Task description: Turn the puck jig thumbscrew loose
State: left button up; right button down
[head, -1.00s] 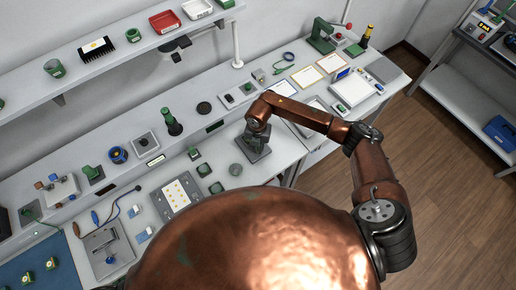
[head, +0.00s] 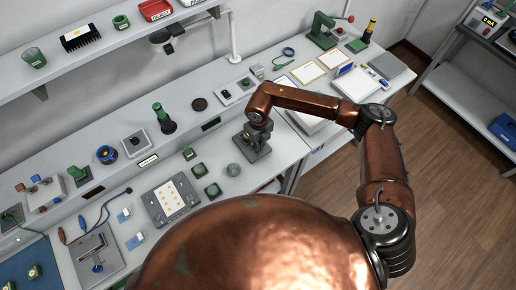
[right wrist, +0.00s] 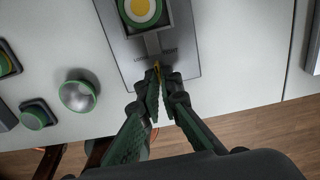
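The jig also shows in the head view (head: 259,153), partly under my right gripper (head: 254,135). The thumbscrew (right wrist: 157,67) is a small yellowish part at the jig's near side, mostly hidden between the fingertips. In the right wrist view my right gripper (right wrist: 159,75) has its two fingertips nearly together, closed around the thumbscrew. Lettering on the plate beside it is partly covered. My left gripper is not in view.
A tall green piece (head: 163,118) stands behind. The bench's front edge is close.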

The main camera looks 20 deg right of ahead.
jog(key=n+b, duration=0.4)
jog(key=n, duration=0.1)
jog(key=shift+w+d+f+n, duration=0.1)
jog(key=shift+w+n, duration=0.1)
jog(key=shift+n, duration=0.1)
jog(key=n+b, duration=0.2)
jog(key=shift+n, duration=0.4)
jog(key=shift+n+b, duration=0.6)
jog(key=shift+n, duration=0.1)
jog(key=shift+r, duration=0.2)
jog(key=c, duration=2.2)
grip_release()
jog(key=shift+o, duration=0.2)
notch_tip(320, 180, up, 12)
